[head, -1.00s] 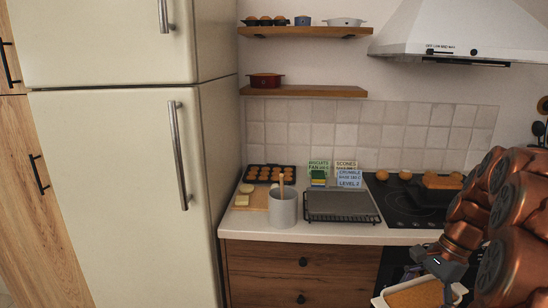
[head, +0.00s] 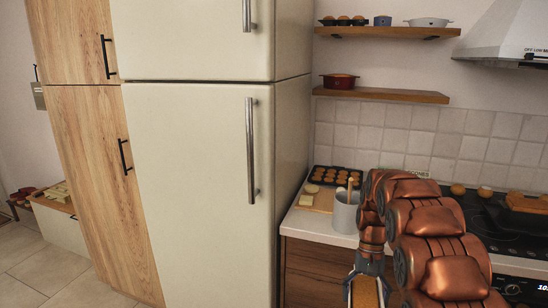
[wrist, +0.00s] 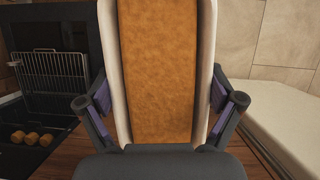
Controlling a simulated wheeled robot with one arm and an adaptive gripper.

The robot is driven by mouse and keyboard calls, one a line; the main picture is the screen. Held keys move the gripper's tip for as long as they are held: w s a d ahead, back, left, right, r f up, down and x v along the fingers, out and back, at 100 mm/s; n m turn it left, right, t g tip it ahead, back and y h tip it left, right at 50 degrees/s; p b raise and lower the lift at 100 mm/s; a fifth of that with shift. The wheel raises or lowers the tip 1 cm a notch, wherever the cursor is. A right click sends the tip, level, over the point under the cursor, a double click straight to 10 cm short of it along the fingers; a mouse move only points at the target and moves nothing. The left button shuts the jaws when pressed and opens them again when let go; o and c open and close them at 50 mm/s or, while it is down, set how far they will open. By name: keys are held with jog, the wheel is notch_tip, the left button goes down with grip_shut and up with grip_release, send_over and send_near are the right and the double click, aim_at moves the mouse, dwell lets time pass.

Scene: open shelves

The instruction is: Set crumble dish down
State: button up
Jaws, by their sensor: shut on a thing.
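The crumble dish (wrist: 158,70) is a long white dish filled with an orange-brown crumble. In the wrist view it stretches away from my gripper (wrist: 160,105), whose two fingers are shut on its near part. In the head view the dish (head: 365,292) shows only partly at the bottom edge, in front of the wooden drawers, with my gripper (head: 368,272) above it. My arm hides much of the counter and whatever stands to the right of the grey pot.
The counter (head: 309,225) bears a grey pot (head: 344,213), a muffin tray (head: 335,177) and a cutting board (head: 320,200). A hob (head: 495,215) with a pan is at right. The tall fridge (head: 200,180) stands left. Two wall shelves (head: 380,95) hang above.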

jog(key=w+a+f+n+h, duration=0.1)
jog(key=w+a+f+n, duration=0.1)
jog(key=a, duration=0.4)
jog(key=shift+f+n, duration=0.15)
jog(key=shift+n, duration=0.25)
dwell(0.3)
